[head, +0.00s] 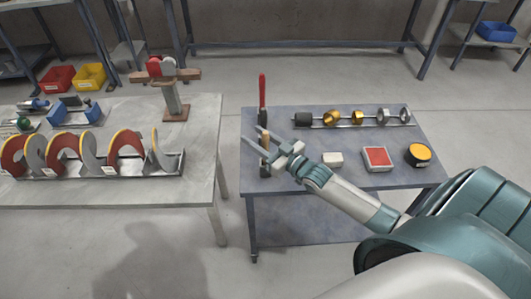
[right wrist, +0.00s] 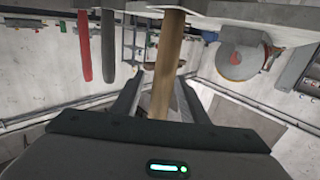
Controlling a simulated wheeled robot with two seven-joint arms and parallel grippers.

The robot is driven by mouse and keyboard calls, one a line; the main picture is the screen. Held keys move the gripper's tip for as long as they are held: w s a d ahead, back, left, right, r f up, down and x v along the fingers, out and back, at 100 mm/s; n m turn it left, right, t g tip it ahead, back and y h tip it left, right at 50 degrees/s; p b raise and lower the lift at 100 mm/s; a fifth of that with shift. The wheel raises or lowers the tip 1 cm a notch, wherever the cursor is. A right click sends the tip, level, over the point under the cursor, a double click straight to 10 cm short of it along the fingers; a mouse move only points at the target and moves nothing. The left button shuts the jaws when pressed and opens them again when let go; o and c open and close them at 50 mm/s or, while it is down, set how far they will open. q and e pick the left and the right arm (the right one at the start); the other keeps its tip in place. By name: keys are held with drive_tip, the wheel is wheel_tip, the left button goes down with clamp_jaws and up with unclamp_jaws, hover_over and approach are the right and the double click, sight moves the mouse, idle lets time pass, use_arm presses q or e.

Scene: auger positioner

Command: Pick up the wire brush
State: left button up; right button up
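A tool with an upright wooden handle (head: 265,141), which looks like the wire brush, stands at the left end of the blue-grey table (head: 320,180). Its lower part is dark and partly hidden, so I cannot make out bristles. My right gripper (head: 251,134) is open, with its two fingers reaching past the handle. In the right wrist view the wooden handle (right wrist: 170,60) runs between the fingers, with a gap visible beside it. My left gripper is not in view.
A red-handled tool (head: 262,92) stands just behind the wooden handle. A rack of rollers (head: 345,122), a white block (head: 332,159), a red pad (head: 377,157) and a yellow-topped tin (head: 419,154) share the table. A grey bench (head: 205,130) holding discs stands left across a gap.

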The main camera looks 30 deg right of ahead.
clamp_jaws()
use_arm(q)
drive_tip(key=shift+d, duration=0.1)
use_arm(e)
drive_tip(key=shift+r, duration=0.1)
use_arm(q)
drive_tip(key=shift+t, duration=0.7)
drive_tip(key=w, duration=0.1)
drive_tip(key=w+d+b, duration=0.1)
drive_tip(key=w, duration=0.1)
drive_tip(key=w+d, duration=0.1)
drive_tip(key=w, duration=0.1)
use_arm(e)
wheel_tip(320, 180, up, 10)
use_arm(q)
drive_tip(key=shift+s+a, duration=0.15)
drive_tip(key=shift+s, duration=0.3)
